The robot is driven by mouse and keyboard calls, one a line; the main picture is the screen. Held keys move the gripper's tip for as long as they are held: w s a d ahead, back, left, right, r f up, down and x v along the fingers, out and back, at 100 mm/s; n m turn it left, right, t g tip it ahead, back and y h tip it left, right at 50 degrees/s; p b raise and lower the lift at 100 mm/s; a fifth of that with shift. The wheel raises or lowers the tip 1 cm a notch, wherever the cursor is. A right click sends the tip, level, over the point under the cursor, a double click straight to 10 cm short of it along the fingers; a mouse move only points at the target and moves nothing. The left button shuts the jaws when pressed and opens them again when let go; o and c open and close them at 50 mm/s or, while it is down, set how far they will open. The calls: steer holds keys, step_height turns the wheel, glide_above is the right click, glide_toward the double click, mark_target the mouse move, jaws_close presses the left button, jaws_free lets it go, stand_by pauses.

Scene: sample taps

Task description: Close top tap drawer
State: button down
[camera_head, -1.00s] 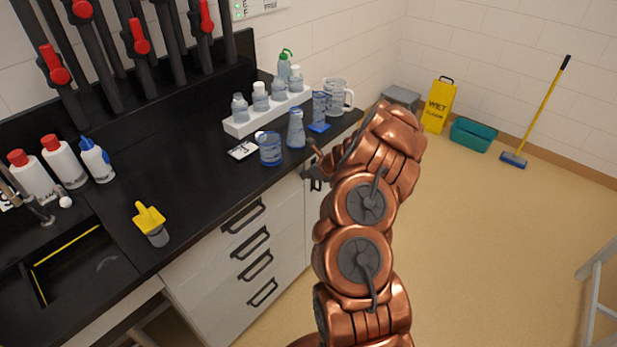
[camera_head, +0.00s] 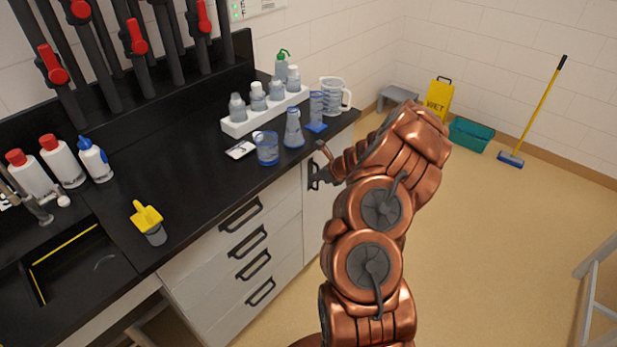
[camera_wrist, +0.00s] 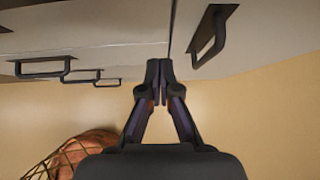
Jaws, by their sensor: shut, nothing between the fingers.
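The top drawer (camera_head: 200,250) is the uppermost white front in the stack under the black counter, with a dark bar handle (camera_head: 241,215). In the head view its front looks roughly level with the fronts below, and no open gap shows. In the wrist view, drawer handles show at the left, the largest (camera_wrist: 42,68) nearest me. My gripper (camera_wrist: 159,72) is shut and empty, to the right of these handles and apart from them, near the seam between the drawer stack and the cabinet door.
A white cabinet door with a dark handle (camera_wrist: 213,33) stands right of the drawers. The black counter (camera_head: 200,195) holds a yellow-topped container (camera_head: 148,222), a beaker (camera_head: 267,148), a flask (camera_head: 293,128) and a bottle rack (camera_head: 237,127).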

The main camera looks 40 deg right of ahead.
steer(key=b+v, duration=0.1)
steer(key=v, duration=0.7)
steer(key=shift+s+r, duration=0.15)
steer(key=w+a+r+n+g+y, duration=0.1)
steer(key=a+r+n, duration=0.3)
steer(key=a, duration=0.3)
steer(key=w+a+r+n+y, duration=0.15)
steer(key=a+r+n, duration=0.25)
steer(key=a, duration=0.4)
steer(key=s+a+r+n+g+y, duration=0.1)
steer(key=s+a+r+n+g, duration=0.15)
steer(key=s+a+n, duration=0.4)
steer(key=s+a+r+n+g+y, duration=0.1)
steer(key=s+a+r+n+g, duration=0.2)
steer(key=a, duration=0.7)
steer(key=s+a+r+n+g+h, duration=0.1)
steer(key=s+a+n, duration=0.25)
steer(key=s, duration=0.35)
steer(key=s+a+r+n+g+h, duration=0.1)
steer(key=s+a+r+n, duration=0.15)
steer(key=s+n, duration=0.3)
steer(key=s+d+n+g+h, duration=0.2)
steer(key=s+n+h, duration=0.2)
steer(key=s, duration=1.2)
steer(key=n, duration=0.3)
steer(key=shift+d, duration=0.35)
